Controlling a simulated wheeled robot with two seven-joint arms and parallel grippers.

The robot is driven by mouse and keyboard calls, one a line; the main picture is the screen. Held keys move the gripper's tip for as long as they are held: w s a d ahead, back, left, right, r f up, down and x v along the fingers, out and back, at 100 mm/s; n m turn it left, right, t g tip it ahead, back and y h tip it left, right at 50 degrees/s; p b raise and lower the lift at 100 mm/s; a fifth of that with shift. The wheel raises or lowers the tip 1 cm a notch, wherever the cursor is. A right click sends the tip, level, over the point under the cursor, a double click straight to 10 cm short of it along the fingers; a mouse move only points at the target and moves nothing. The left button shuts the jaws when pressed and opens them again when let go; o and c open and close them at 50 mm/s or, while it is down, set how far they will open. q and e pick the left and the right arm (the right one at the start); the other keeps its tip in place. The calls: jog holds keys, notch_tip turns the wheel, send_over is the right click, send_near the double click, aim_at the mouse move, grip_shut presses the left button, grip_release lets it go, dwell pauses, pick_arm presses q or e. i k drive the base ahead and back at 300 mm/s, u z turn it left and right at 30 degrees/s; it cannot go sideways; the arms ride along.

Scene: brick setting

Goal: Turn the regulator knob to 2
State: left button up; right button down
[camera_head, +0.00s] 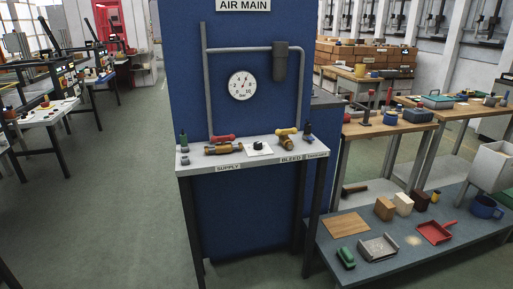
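A small black knob (258,145) sits on a white square plate (262,151) in the middle of the narrow grey bench shelf (197,156). It looks like the regulator knob. The marks on the plate are too small to read, so I cannot tell its setting. A round white pressure gauge (242,86) is on the blue panel above, its needle pointing up and slightly right, near the 6. Neither of my grippers is in view.
A brass valve with a red handle (223,138) is left of the knob, above the SUPPLY label (228,167). A brass valve with a yellow handle (287,132) is right, by the BLEED label (292,158). Small bottles stand at both shelf ends. Floor is clear in front.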

aim_at(258, 145)
jog(key=z, duration=1.05)
jog(key=i, duration=1.2)
jog(key=u, duration=0.35)
